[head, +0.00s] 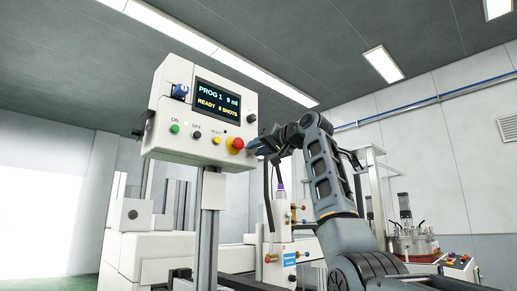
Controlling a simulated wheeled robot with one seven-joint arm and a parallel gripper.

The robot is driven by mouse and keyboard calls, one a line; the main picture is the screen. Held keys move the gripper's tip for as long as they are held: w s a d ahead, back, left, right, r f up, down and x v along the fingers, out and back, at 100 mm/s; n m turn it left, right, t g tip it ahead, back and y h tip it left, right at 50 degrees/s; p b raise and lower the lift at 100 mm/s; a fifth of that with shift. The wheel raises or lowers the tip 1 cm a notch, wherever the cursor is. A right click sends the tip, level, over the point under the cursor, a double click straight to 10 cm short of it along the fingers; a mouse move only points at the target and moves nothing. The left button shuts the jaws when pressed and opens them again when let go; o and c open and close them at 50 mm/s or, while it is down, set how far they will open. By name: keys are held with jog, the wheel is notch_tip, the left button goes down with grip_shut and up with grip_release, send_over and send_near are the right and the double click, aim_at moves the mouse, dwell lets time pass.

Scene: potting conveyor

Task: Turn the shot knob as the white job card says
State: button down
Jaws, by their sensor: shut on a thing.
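A white control box (170,132) stands on a post at the left centre in the head view. Its screen (217,100) reads "PROG 1 9 ml" and "READY 0 SHOTS". My gripper (257,146) is at that same side, below this knob, close to the red button. Its jaws are shut on what looks like a lower side knob, the shot knob, which the fingers hide. I cannot make out the white job card in this view.
White machine housings stand below. A pot with hoses (413,242) stands at the right.

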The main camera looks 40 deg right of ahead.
dwell(0.3)
jog(key=c, duration=0.9)
grip_release()
jog(key=shift+s, duration=0.15)
jog(key=s+b, duration=0.3)
jog(key=s, duration=0.4)
jog(key=shift+s+d, duration=0.15)
jog(key=shift+s, duration=0.1)
